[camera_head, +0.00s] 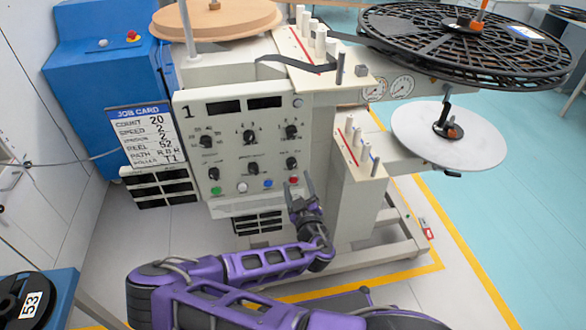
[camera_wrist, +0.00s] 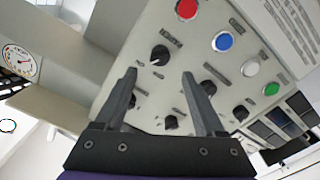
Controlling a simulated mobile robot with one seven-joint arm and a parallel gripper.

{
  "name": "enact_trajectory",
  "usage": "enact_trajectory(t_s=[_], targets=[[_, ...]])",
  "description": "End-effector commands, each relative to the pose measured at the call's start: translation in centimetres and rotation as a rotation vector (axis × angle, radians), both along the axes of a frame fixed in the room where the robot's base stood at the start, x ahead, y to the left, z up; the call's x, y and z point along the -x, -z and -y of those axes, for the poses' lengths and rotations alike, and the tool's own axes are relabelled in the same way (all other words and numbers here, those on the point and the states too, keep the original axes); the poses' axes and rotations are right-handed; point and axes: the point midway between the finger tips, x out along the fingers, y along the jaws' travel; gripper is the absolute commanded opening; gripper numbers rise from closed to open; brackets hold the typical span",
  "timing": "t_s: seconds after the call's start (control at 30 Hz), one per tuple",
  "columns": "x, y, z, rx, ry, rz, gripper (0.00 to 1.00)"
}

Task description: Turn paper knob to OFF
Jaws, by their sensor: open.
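The machine's pale control panel (camera_head: 235,155) carries two rows of black knobs, with a row of coloured buttons below. Its knob labels are too small or blurred for me to tell surely which is the paper knob. The lower right knob (camera_head: 291,163) is the one nearest my gripper (camera_head: 297,184). In the wrist view this knob (camera_wrist: 160,54) shows just beyond and between my fingertips (camera_wrist: 159,73). My gripper is open and empty, in front of the panel's lower right part. I see no contact with the knob.
The red button (camera_wrist: 186,9) and blue button (camera_wrist: 223,41) lie close to the lower right knob. A roller post block (camera_head: 360,165) stands right of the panel. A job card (camera_head: 140,135) hangs at its left. Large reels (camera_head: 465,45) overhang at upper right.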

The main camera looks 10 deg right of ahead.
Motion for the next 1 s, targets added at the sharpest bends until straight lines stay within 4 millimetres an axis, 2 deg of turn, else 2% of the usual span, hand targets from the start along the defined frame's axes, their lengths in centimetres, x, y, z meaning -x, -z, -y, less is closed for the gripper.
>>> enact_trajectory(t_s=[0.1,0.3,0.5,0.73,0.77,1.0], targets=[[-2.5,0.0,0.0,0.0,-0.002,0.001,0.71],[-5.3,0.0,0.0,0.0,0.0,0.001,0.71],[-6.3,0.0,0.0,0.001,0.0,0.0,0.71],[-6.4,0.0,0.0,0.001,0.0,0.0,0.71],[-6.4,0.0,0.0,0.001,0.0,0.0,0.68],[-6.3,0.0,0.0,0.0,-0.001,0.0,0.25]])
